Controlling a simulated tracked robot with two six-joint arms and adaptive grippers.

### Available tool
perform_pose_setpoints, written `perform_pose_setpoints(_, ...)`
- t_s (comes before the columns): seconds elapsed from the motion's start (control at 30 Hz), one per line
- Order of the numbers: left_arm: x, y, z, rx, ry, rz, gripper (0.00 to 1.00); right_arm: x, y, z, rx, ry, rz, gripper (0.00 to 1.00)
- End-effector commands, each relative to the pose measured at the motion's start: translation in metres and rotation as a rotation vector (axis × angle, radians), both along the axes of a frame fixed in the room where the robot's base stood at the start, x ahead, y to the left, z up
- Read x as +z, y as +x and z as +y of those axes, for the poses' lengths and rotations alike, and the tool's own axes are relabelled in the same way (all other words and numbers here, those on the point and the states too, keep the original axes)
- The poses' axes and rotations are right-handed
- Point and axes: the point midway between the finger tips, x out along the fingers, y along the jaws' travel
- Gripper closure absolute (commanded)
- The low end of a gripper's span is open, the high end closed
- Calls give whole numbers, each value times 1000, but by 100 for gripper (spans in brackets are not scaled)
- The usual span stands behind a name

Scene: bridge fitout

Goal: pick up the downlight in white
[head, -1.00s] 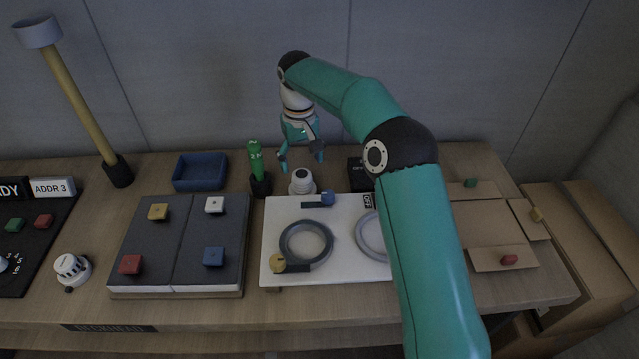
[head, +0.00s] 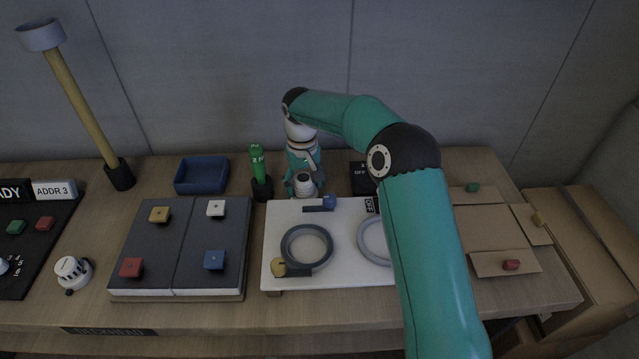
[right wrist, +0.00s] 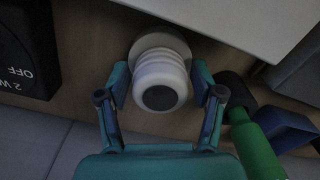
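The white downlight (head: 304,188) stands upright behind the white board, with ribbed sides and a dark round top. In the right wrist view the downlight (right wrist: 160,72) sits between my right gripper's two fingers. My right gripper (head: 305,182) points down over it, one finger on each side. The gripper (right wrist: 161,88) is open, with a narrow gap showing between each finger and the downlight. In the head view the fingers partly hide the downlight. My left gripper is in neither view.
A green-handled item (head: 258,165) in a black holder stands close left of the downlight. A black box marked OFF (head: 361,178) is to its right. The white board (head: 345,212) with grey rings lies just in front. A blue tray (head: 202,175) is farther left.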

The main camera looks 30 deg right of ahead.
Motion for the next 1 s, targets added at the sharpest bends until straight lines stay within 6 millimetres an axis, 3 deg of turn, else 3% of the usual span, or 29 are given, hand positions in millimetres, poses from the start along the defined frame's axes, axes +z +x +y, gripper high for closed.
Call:
perform_pose_setpoints(0.03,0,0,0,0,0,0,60,0,0,0,0,0,0,48)
perform_pose_setpoints(0.33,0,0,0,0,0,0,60,0,0,0,0,0,0,96)
perform_pose_setpoints(0.77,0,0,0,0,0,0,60,9,1,0,0,0,-2,96)
perform_pose_setpoints(1.0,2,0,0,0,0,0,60,41,2,0,1,0,-6,96)
